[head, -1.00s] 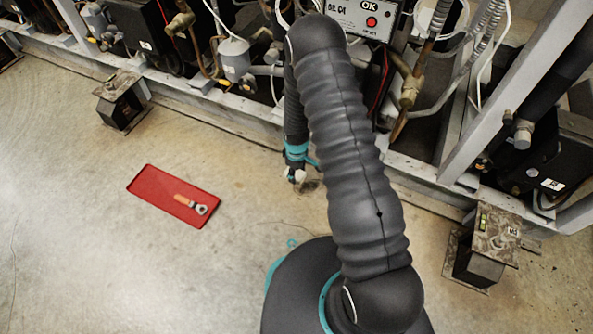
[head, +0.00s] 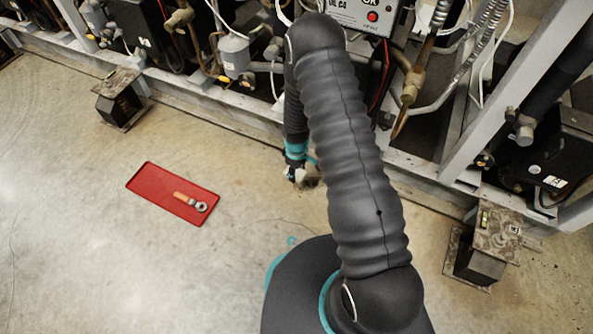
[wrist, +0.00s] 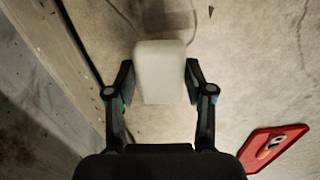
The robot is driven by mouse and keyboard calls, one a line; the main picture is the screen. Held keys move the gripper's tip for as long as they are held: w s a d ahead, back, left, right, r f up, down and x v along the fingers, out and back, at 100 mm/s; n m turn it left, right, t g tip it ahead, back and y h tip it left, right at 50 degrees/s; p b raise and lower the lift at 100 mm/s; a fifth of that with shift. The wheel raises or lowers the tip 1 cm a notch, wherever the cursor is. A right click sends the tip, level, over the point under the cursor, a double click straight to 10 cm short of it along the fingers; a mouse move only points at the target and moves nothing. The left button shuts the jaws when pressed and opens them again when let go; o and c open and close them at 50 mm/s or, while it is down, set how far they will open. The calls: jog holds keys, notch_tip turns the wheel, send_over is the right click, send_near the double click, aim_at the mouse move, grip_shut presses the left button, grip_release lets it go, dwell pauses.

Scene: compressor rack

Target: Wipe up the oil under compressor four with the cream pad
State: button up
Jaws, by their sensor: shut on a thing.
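The cream pad (wrist: 161,72) is a pale block held between the two fingers of my gripper (wrist: 160,85) in the wrist view. My gripper is shut on it. In the head view my gripper (head: 297,174) is low over the floor in front of the rack, largely hidden behind my arm. A dark patch (head: 310,184) shows on the floor beside my gripper, partly covered by my arm. In the wrist view a dark stain (wrist: 160,22) lies just beyond the pad. I cannot tell whether the pad touches the floor. A control box labelled OIL C4 (head: 372,17) is on the rack above.
The rack's grey base rail (head: 222,115) runs along the back. Metal feet stand at left (head: 118,100) and right (head: 482,250). The floor around the tray is clear.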

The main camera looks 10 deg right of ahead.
aim_at(313, 186)
jog(key=shift+f+b, duration=0.45)
jog(key=shift+f, duration=0.8)
jog(key=shift+d, duration=0.1)
